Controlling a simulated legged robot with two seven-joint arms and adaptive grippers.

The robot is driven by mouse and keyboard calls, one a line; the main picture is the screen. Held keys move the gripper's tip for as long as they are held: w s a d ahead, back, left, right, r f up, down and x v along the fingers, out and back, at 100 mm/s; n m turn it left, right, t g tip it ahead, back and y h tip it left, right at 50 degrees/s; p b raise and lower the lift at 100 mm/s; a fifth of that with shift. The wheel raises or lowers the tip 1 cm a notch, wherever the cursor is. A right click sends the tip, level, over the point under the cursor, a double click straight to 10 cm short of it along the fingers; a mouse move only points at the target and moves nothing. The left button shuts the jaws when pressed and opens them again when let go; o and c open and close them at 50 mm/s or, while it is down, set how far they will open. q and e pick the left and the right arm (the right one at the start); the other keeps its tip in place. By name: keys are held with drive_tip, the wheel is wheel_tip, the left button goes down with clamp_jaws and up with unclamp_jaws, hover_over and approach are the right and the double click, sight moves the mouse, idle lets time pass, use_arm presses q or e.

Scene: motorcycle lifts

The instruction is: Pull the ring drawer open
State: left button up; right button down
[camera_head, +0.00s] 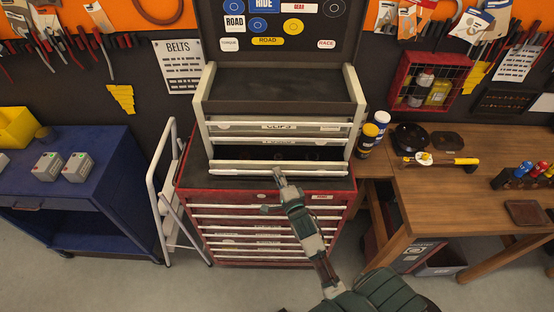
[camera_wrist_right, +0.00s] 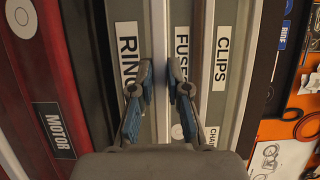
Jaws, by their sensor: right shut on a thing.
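The ring drawer (camera_head: 235,167) is the lowest drawer of the grey-white top chest. Its front stands out from the chest, with a dark interior showing behind it. In the right wrist view its front (camera_wrist_right: 127,25) carries a label reading "RING", partly covered by a finger. My right gripper (camera_head: 279,174) is at the middle of this drawer's front. In the right wrist view my right gripper (camera_wrist_right: 161,75) has its two fingers on either side of the drawer's pale edge strip, shut on it. My left gripper is not in view.
The "CLIPS" drawer (camera_head: 250,126) and the "FUSES" drawer (camera_wrist_right: 182,30) sit above. A red cabinet (camera_head: 195,200) carries the chest. A white folded step frame (camera_head: 164,190) and blue cart (camera_head: 100,170) stand left, a wooden workbench (camera_head: 450,205) right. Floor in front is free.

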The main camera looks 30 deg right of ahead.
drive_tip(key=s+a+p, duration=0.2)
drive_tip(key=s+a, duration=0.1)
drive_tip(key=s, duration=0.4)
drive_tip(key=shift+a+f, duration=0.2)
drive_tip(key=shift+a, duration=0.2)
drive_tip(key=c, duration=1.1)
unclamp_jaws()
drive_tip(key=shift+d, duration=0.1)
drive_tip(key=shift+c, duration=0.2)
drive_tip(key=shift+s+d, duration=0.1)
drive_tip(key=shift+d, duration=0.15)
drive_tip(key=shift+s, duration=0.1)
drive_tip(key=s+a, duration=0.1)
drive_tip(key=s, duration=1)
drive_tip(key=shift+s+a, duration=0.25)
drive_tip(key=shift+s, duration=0.1)
drive_tip(key=shift+a, duration=0.2)
